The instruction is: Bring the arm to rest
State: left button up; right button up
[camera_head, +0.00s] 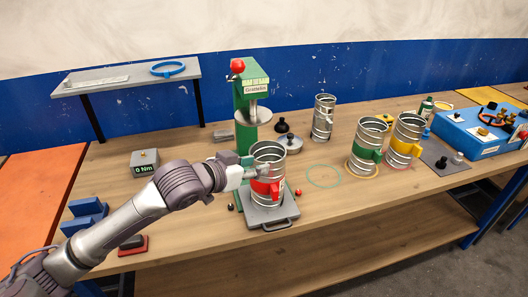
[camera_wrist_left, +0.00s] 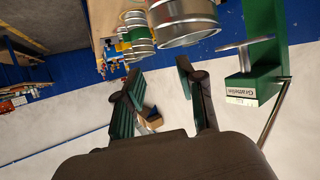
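My left arm (camera_head: 135,212) comes in from the left over the table. Its gripper (camera_head: 248,166) is beside the upper left side of a silver spiral duct with a red band (camera_head: 266,187). This duct stands upright on a grey scale-like plate (camera_head: 268,216). In the left wrist view the gripper's two fingers (camera_wrist_left: 160,82) are spread with nothing between them. A silver duct (camera_wrist_left: 184,22) shows just beyond the fingertips, apart from them. In the head view the gripper partly overlaps the duct, so contact cannot be judged there. My right gripper is not in view.
A green press (camera_head: 244,107) stands behind the red-banded duct. Ducts with green (camera_head: 367,148) and yellow (camera_head: 404,140) bands and a plain one (camera_head: 323,117) stand to the right. A "0 Nm" box (camera_head: 145,163) and blue blocks (camera_head: 84,215) are left. A raised shelf (camera_head: 110,80) is behind.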

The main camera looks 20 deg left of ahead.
pick_arm(q)
jog(key=s+d+f+g+y, duration=0.2)
jog(key=s+d+f+g, duration=0.15)
jog(key=s+f, duration=0.95)
jog(key=s+a+f+n+g+y, duration=0.1)
jog(key=s+a+f+g+y, duration=0.15)
jog(key=s+f, duration=0.45)
jog(key=s+a+f+n+g+y, duration=0.1)
jog(key=s+a+f+n+g, duration=0.15)
jog(key=s, duration=0.85)
notch_tip(320, 180, down, 28)
jog(key=m+g+b, duration=0.1)
jog(key=g+b, duration=0.1)
jog(key=b, duration=0.1)
jog(key=s+a+f+b, duration=0.2)
jog(key=s+f, duration=1.5)
jog(key=f, duration=0.3)
jog(key=shift+s+a+g+b, duration=0.15)
jog(key=shift+s+g+b, duration=0.15)
jog(key=shift+g, duration=0.15)
jog(key=shift+m, duration=0.25)
